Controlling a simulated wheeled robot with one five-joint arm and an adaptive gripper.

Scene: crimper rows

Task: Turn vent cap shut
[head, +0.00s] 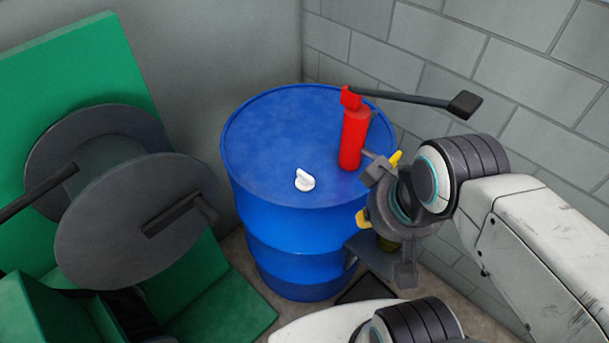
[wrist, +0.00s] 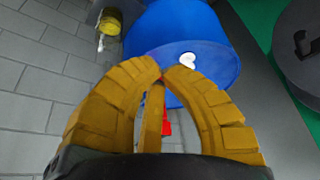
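The white vent cap (head: 304,180) sits on the near part of the blue drum's (head: 272,150) top. It shows a raised grip; I cannot tell whether it is turned shut. In the wrist view the cap (wrist: 188,58) lies just beyond my yellow fingertips, on the drum (wrist: 222,72). My gripper (head: 378,190) is to the right of the drum, apart from the cap. In the wrist view my gripper (wrist: 165,69) has its fingers curved inward, with a narrow gap between the tips and nothing held.
A red hand pump (head: 354,138) with a long dark lever (head: 410,98) stands on the drum near my gripper. A green machine with grey discs (head: 135,220) stands left. A yellow container (wrist: 108,22) shows in the wrist view.

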